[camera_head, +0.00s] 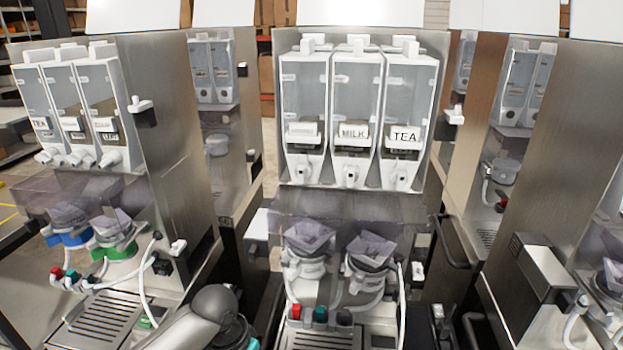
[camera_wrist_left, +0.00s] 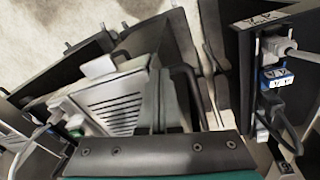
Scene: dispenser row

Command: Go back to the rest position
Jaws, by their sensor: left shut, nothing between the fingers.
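My left arm (camera_head: 195,318) comes in at the bottom of the head view as a grey, rounded link in front of the dispenser row. Its fingertips do not show there. In the left wrist view, a dark bar with several bolts, part of my left gripper (camera_wrist_left: 155,155), fills the bottom edge with a teal strip under it. The gripper is shut with nothing held. A slotted drip tray (camera_wrist_left: 122,108) lies beyond it, apart from it. My right gripper is in neither view.
The middle dispenser (camera_head: 358,118) has three canisters, with MILK and TEA labels readable. Another dispenser (camera_head: 75,105) stands at left, with blue and green collars below. Drip trays (camera_head: 95,322) jut forward near my arm.

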